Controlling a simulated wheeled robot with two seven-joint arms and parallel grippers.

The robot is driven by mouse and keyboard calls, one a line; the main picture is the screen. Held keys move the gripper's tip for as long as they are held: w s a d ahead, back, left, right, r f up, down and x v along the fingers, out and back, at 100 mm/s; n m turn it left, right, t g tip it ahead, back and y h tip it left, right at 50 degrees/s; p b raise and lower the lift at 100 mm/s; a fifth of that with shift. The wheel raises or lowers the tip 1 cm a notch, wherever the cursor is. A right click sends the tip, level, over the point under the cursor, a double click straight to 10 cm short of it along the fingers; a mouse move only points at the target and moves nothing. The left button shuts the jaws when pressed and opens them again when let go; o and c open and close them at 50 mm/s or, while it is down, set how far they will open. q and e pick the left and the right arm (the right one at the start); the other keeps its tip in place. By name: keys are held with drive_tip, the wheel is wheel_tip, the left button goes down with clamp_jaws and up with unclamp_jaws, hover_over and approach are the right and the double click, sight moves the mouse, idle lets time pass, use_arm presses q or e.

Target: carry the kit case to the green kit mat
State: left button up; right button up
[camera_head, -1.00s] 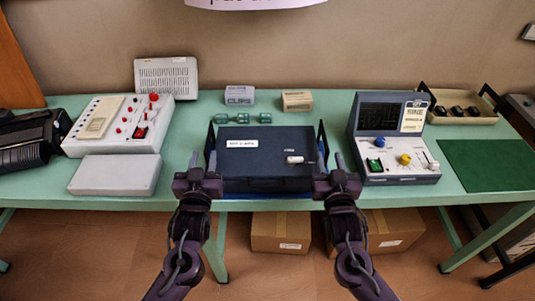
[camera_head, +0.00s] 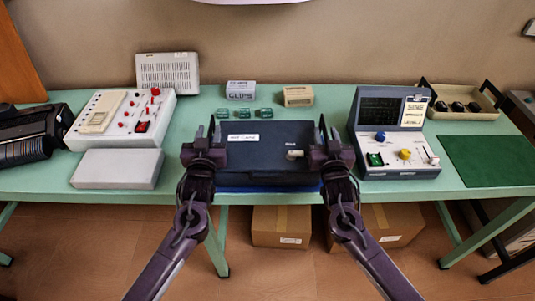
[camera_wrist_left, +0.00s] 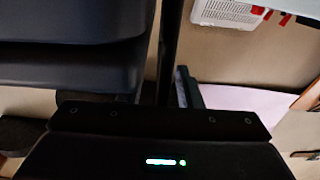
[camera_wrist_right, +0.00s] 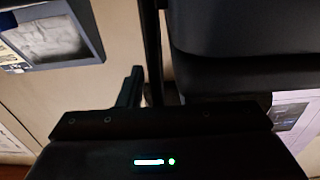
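The dark blue kit case (camera_head: 265,160) stands near the table's front edge in the head view, with a white label on its lid. Upright black handles rise at its left and right sides. My left gripper (camera_head: 207,135) is at the left handle, and my right gripper (camera_head: 328,136) is at the right handle. Each outer finger stands apart from its handle, so both grippers look open; the inner fingers are largely hidden. The case side also shows in the left wrist view (camera_wrist_left: 70,65) and right wrist view (camera_wrist_right: 235,70). The green kit mat (camera_head: 490,161) lies bare at the table's right end.
A console with a dark screen (camera_head: 393,130) stands between the case and the mat. A tray (camera_head: 450,113) lies behind the mat. A grey box (camera_head: 117,168) and a switch panel (camera_head: 120,120) are to the left. Small green blocks (camera_head: 244,114) and cartons (camera_head: 240,90) stand behind the case.

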use_arm(q)
clamp_jaws()
use_arm(e)
clamp_jaws()
idle(1.2)
use_arm(q)
drive_tip(key=shift+w+r, duration=0.15)
drive_tip(key=shift+r, duration=0.2)
use_arm(e)
drive_tip(key=shift+w+r, duration=0.15)
drive_tip(key=shift+r, duration=0.15)
